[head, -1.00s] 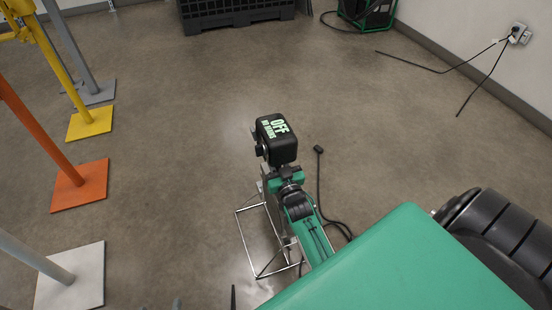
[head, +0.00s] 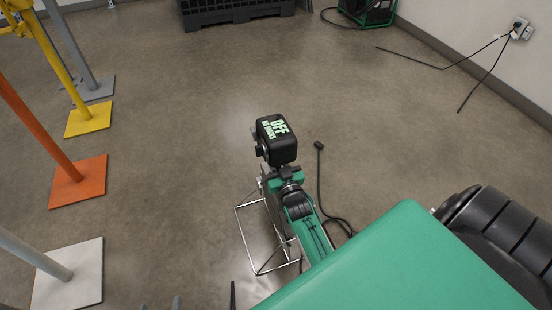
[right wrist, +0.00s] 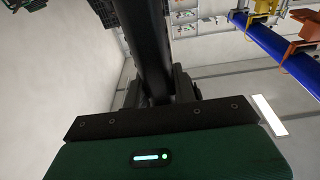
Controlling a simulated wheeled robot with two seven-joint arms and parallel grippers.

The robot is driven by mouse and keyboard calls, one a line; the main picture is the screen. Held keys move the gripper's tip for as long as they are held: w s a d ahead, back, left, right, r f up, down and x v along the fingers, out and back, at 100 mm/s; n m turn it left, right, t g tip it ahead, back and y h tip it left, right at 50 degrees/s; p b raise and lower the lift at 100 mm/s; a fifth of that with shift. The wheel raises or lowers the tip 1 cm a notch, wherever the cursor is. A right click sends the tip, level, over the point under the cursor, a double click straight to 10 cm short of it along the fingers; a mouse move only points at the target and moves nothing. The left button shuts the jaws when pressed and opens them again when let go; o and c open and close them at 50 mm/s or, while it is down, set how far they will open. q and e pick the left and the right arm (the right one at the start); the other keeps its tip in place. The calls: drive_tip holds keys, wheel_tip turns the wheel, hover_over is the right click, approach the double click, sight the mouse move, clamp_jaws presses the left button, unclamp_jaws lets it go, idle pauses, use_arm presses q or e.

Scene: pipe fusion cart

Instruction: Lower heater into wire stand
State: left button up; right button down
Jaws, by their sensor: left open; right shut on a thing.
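The heater's black box (head: 276,140), with pale "OFF" lettering, stands upright near the middle of the head view. A thin grey plate edge shows below it. The wire stand (head: 242,233), an open frame of bright rods, is on the floor below and left of the heater. The heater overlaps the stand's right side, so I cannot tell whether they touch. In the right wrist view my right gripper (right wrist: 158,95) is shut on the heater's dark handle (right wrist: 150,45). My left gripper (head: 205,300) is open and empty at the head view's bottom edge, only its fingertips showing.
Orange (head: 78,183), yellow (head: 88,121) and pale (head: 70,280) stand bases are at left. A dark crate (head: 235,12) is at the back.

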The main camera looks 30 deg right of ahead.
drive_tip(key=shift+w+r, duration=0.15)
drive_tip(key=shift+r, duration=0.25)
drive_tip(key=shift+f+b, duration=0.35)
drive_tip(key=shift+f, duration=0.55)
idle(0.6)
drive_tip(key=c, duration=1)
unclamp_jaws()
drive_tip(key=shift+c, duration=0.2)
drive_tip(key=o, duration=0.3)
drive_tip(key=shift+s+f, duration=0.3)
drive_tip(key=shift+f, duration=0.45)
drive_tip(key=o, duration=0.7)
drive_tip(key=shift+r, duration=0.15)
drive_tip(key=shift+o, duration=0.2)
drive_tip(key=shift+r, duration=0.1)
